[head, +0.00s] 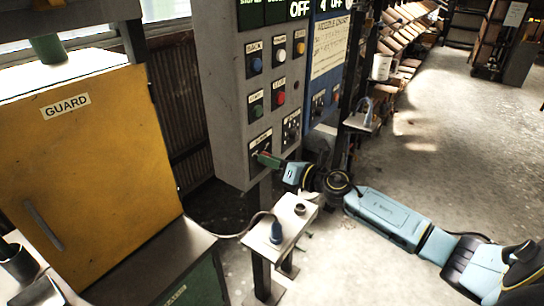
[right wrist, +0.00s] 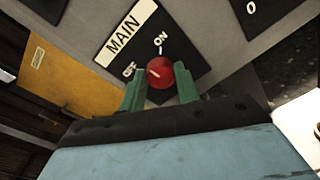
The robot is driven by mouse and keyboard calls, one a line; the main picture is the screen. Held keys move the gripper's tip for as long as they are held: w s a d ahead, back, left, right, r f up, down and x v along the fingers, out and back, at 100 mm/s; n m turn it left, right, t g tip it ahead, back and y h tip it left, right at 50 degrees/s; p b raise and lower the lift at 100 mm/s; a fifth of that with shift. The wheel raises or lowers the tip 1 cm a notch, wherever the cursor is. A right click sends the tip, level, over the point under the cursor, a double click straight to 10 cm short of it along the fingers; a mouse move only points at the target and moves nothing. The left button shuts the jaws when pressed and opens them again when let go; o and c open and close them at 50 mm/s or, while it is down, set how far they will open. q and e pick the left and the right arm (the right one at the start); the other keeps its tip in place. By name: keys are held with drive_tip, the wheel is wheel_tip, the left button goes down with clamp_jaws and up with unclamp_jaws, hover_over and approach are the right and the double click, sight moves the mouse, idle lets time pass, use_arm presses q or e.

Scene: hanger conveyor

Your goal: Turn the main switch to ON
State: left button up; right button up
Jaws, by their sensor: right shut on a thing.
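The main switch is a red round knob (right wrist: 159,74) on a black plate under a white MAIN label (right wrist: 125,33) in the right wrist view. OFF is printed to its left and ON above it. The knob's white mark points to the upper left, toward OFF. My right gripper (right wrist: 161,80) is shut on the knob, with one green finger on each side. In the head view the right gripper (head: 267,159) is at the lower part of the grey control panel (head: 226,110), and it hides the knob there. My left gripper is not in view.
A yellow GUARD cabinet (head: 100,165) stands at the left. A small metal stand (head: 293,222) with a blue-handled item is below the panel, close to my right arm. A blue panel (head: 327,50) adjoins the grey one. The floor at right is open.

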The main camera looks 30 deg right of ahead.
drive_tip(key=shift+d+m+y+p, duration=0.15)
drive_tip(key=shift+m+y+p, duration=0.15)
drive_tip(key=shift+m+p, duration=3.15)
drive_tip(key=shift+m+b, duration=1.05)
drive_tip(key=shift+m, duration=0.2)
drive_tip(key=o, duration=1)
drive_tip(key=shift+g, duration=0.3)
drive_tip(key=b+v, duration=0.1)
drive_tip(key=v, duration=1.2)
drive_tip(key=shift+s+d+f, duration=0.1)
drive_tip(key=shift+s, duration=0.05)
drive_tip(key=shift+f, duration=0.1)
